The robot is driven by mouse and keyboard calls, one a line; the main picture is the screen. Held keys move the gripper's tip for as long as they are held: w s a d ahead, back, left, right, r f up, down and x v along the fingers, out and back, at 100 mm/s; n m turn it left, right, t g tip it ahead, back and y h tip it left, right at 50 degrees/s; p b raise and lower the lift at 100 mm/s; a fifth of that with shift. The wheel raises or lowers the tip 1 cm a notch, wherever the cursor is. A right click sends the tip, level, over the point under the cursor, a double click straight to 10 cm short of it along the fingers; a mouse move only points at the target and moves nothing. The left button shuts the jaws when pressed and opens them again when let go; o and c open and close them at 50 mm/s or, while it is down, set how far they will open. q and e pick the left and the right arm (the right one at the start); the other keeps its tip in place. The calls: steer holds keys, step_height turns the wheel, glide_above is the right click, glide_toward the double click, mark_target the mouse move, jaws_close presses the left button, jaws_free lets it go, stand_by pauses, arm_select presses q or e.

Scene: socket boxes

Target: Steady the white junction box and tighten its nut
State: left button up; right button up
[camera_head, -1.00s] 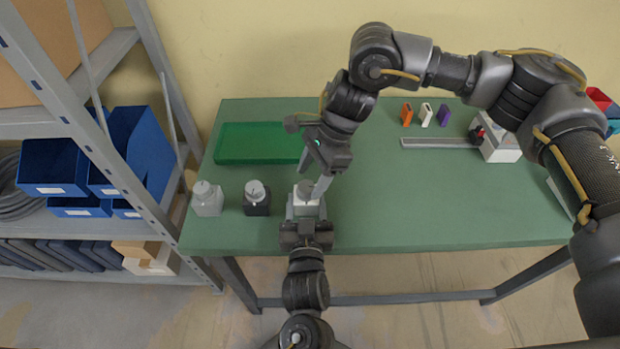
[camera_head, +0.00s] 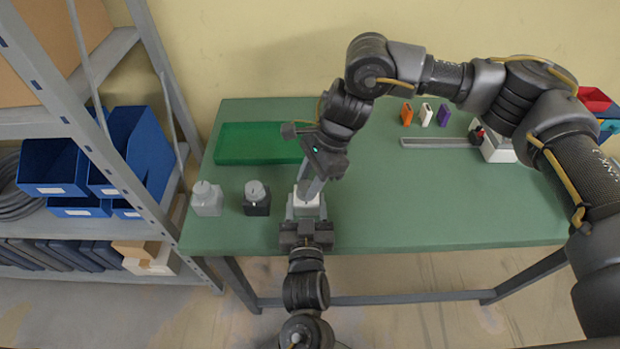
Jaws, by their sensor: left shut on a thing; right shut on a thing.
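The white junction box (camera_head: 304,209) stands near the front edge of the green table, with its round grey nut (camera_head: 302,187) on top. My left gripper (camera_head: 306,214) comes from the front and is shut on the box, one finger along each side. My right gripper (camera_head: 309,191) reaches down from above, tilted, and is shut on the nut. Its fingers hide part of the nut and of the box's top.
A grey box (camera_head: 207,200) and a black box (camera_head: 257,199) stand to the left. A green tray (camera_head: 262,158) lies behind them. Orange, white and purple pieces and a grey rail (camera_head: 437,143) are at the back right. The table's front right is clear.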

steer(key=shift+m, duration=0.3)
steer(key=m+t, duration=0.1)
steer(key=m, duration=0.2)
steer(key=shift+s+m+t, duration=0.15)
steer(key=shift+m+t, duration=0.15)
steer(key=m+t, duration=0.1)
steer(key=m, duration=0.2)
steer(key=shift+s+m, duration=0.15)
steer(key=shift+m, duration=0.15)
steer(key=m+t, duration=0.1)
steer(key=m, duration=0.1)
steer(key=m+t, duration=0.1)
steer(key=m, duration=0.1)
steer(key=shift+s+a+h, duration=0.1)
steer(key=shift+h, duration=0.2)
steer(key=shift+s+m+t+h, duration=0.1)
steer(key=shift+m+t+h, duration=0.4)
steer(key=shift+m, duration=1.5)
steer(key=o, duration=1)
